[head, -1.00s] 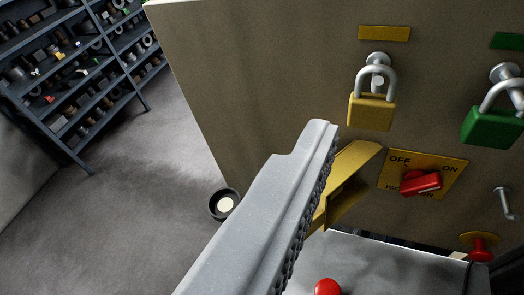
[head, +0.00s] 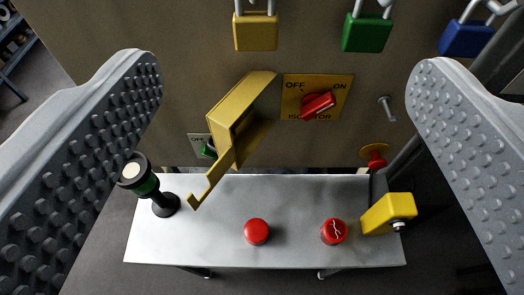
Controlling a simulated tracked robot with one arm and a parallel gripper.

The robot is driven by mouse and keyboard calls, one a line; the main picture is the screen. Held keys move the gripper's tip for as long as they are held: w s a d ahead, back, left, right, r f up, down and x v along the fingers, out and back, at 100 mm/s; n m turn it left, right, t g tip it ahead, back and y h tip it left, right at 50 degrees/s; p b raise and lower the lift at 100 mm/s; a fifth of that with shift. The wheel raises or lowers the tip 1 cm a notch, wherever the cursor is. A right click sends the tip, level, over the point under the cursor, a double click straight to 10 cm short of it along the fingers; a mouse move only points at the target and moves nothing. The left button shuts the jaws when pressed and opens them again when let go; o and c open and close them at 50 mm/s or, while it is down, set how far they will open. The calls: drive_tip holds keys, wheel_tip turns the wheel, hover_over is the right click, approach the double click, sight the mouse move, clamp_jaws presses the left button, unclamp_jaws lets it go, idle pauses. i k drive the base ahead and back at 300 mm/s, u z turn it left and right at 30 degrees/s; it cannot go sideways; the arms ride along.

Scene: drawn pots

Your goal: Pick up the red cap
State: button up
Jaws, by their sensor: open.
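Two round red caps are on the grey metal bench (head: 185,245). The left cap (head: 257,231) is plain. The right cap (head: 334,231) has a white crack-like mark on top. I cannot tell which one the task means. My gripper (head: 285,72) is open and empty, its two studded jaws wide apart at the left and right of the picture. Both caps lie between the jaws in the picture, lower than the fingertips, with no jaw touching them.
A black and green handled object (head: 140,176) stands at the bench's left. A yellow block (head: 389,213) is at its right. Behind are a yellow hinged bracket (head: 236,118), a red isolator switch (head: 318,104), a red knob (head: 375,156) and yellow (head: 256,32), green (head: 367,33) and blue (head: 466,38) padlocks.

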sight(257, 230)
drive_tip(key=k, duration=0.65)
drive_tip(key=u, duration=0.9)
drive_tip(key=k, duration=0.95)
drive_tip(key=z, duration=0.35)
drive_tip(key=i, duration=1.05)
drive_tip(key=u, duration=0.05)
